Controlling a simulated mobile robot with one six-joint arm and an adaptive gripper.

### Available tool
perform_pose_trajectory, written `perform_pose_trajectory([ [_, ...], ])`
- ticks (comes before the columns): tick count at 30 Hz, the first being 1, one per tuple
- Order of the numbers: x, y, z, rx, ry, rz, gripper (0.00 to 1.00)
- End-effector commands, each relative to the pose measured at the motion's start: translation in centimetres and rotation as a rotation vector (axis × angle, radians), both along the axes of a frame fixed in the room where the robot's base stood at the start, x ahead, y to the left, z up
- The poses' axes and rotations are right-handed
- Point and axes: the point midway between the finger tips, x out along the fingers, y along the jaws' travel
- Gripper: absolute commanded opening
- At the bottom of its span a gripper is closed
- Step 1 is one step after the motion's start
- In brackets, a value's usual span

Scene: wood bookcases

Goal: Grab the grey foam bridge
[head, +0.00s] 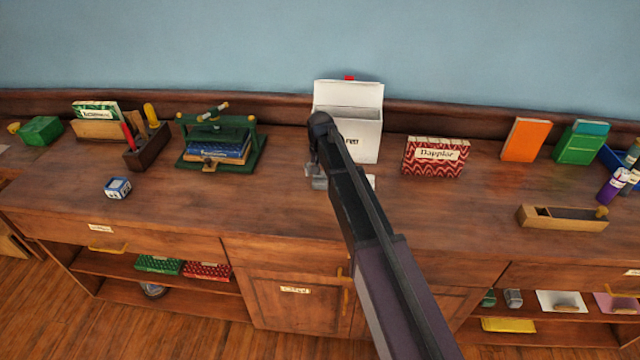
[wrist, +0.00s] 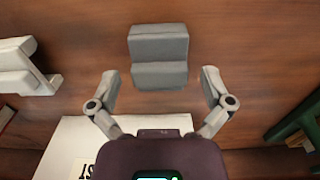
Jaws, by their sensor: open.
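The grey foam bridge (wrist: 158,57) is a stepped grey block on the brown wooden top, in the upper middle of the wrist view. My gripper (wrist: 159,80) is open and empty. Its two fingertips are spread wider than the block, to the left and right of its near end, and I see no contact. In the head view my arm reaches over the counter to the spot in front of the white box. Small grey shapes show below the arm's end there, and I cannot tell finger from foam.
A white open box (head: 361,110) stands behind my gripper. A pale block (wrist: 22,68) lies left of the bridge in the wrist view. A green press (head: 222,145) with books stands left in the head view, a red patterned box (head: 435,157) right. The counter front (head: 230,205) is clear.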

Motion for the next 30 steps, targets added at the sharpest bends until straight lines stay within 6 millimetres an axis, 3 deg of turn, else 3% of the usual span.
perform_pose_trajectory([
  [22,0.0,0.0,-0.59,0.0,0.0,0.0,1.0],
  [28,0.0,0.01,-0.59,0.0,0.0,0.0,0.52],
  [30,-0.01,0.01,-0.59,0.0,0.0,0.0,0.48],
])
